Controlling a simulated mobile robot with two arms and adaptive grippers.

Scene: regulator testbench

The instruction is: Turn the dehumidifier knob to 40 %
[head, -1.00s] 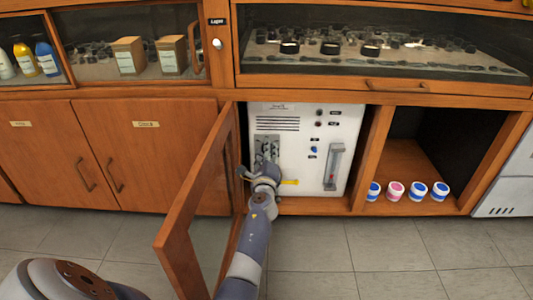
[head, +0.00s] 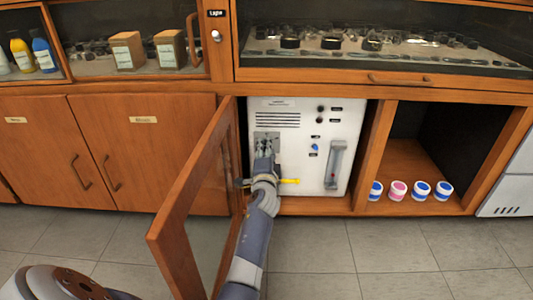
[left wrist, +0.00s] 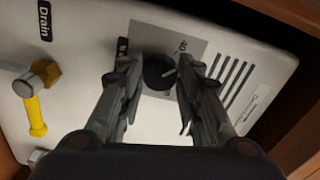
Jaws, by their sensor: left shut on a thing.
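The white dehumidifier unit (head: 290,185) stands in the cabinet bay behind an open glass door. Its black knob (left wrist: 158,74) sits on a grey scale plate (left wrist: 200,42), with a white pointer mark. My left gripper (head: 266,146) reaches the plate at the unit's upper left. In the left wrist view its two fingers (left wrist: 160,70) lie either side of the knob, shut on it. In the head view the gripper hides the knob. My right gripper is not in view.
The open wooden-framed door (head: 195,195) stands left of my arm. Several small jars (head: 398,190) stand in the right bay.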

